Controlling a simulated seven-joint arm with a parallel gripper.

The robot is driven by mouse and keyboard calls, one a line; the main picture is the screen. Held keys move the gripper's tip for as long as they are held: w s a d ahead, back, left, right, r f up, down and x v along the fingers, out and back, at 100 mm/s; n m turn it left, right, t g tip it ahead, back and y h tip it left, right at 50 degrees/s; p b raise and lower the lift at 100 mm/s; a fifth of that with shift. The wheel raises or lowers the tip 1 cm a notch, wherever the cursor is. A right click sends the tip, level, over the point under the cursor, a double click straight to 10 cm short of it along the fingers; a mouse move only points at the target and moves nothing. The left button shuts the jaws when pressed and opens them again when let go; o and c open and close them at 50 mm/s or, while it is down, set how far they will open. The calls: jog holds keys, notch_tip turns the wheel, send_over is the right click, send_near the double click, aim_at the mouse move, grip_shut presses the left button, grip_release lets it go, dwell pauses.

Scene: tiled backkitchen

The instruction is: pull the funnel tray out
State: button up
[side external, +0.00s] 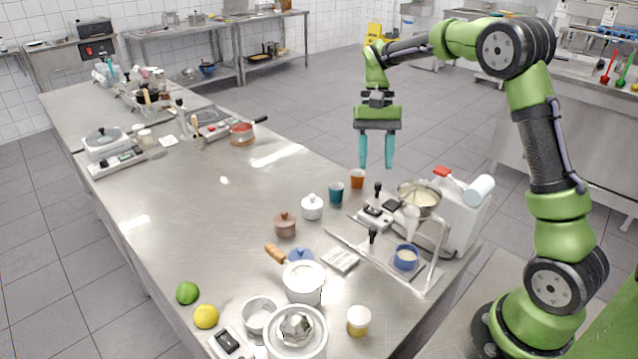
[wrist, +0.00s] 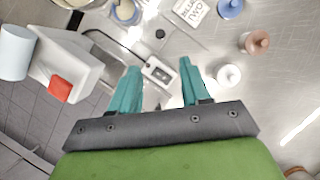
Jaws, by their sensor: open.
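The funnel tray (side external: 385,268) is a flat metal tray at the right end of the steel table in the side view. A metal frame on it carries a white funnel (side external: 411,217) above a blue cup (side external: 405,257). A black knob (side external: 373,235) stands near its left edge. My gripper (side external: 376,164) is open and empty, pointing down, well above the table and beyond the tray. In the wrist view my gripper (wrist: 157,84) has its teal fingers apart, with a small scale (wrist: 160,72) below between them. The blue cup (wrist: 125,12) shows at the top there.
The table's middle is clear.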

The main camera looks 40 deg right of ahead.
aim_at(373, 227)
jog(key=x, duration=1.4)
jog(key=shift+s+a+f, duration=0.1)
jog(key=shift+f, duration=0.25)
jog(key=shift+c, duration=0.5)
grip_shut()
